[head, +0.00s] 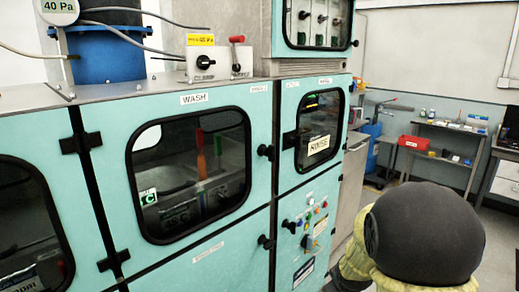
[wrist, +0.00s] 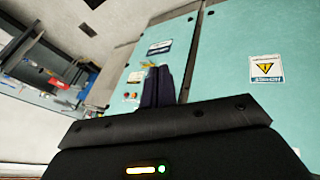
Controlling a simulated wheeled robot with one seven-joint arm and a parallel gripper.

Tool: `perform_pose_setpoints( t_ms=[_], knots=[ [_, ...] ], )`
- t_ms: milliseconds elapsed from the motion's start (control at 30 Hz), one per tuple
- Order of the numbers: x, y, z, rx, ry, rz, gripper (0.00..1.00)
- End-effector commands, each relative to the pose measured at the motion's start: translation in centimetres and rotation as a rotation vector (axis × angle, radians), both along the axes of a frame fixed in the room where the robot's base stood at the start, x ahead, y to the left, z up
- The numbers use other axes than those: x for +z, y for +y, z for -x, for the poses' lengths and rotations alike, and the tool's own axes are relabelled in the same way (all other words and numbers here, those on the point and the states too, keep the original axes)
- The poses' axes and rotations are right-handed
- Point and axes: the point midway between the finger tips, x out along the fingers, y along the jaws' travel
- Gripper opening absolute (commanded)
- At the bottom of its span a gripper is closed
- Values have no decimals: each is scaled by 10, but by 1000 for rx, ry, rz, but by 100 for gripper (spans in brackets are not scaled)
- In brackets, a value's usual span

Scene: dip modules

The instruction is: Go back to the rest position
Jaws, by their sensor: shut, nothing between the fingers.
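My gripper (wrist: 158,72) shows in the wrist view, its two dark fingers together and empty. Behind the fingers are the teal cabinet panels (wrist: 215,75), with a clear gap that I cannot measure. The wrist view is tilted. In the head view, a large dark rounded part with a cream cover, seemingly my own arm, fills the lower right. The fingers do not show there.
The teal machine (head: 262,200) has a WASH window (head: 190,175), a RINSE window (head: 320,130) and a control panel (head: 308,225) with knobs. Workbenches (head: 440,155) with a red bin (head: 414,142) stand at the back right. Some floor is clear before them.

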Motion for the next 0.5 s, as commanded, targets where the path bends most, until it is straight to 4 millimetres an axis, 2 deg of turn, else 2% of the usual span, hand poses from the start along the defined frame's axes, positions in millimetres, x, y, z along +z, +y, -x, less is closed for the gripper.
perform_pose_setpoints(
  t_ms=[33, 200, 300, 400, 500],
  knots=[
    [11, 10, 23, -69, 29, -62, 0],
    [26, 42, 104, -317, 159, -241, 0],
    [31, 56, 140, -424, 222, -300, 0],
    [32, 63, 159, -480, 256, -327, 0],
    [31, 64, 164, -496, 267, -332, 0]
  ],
)
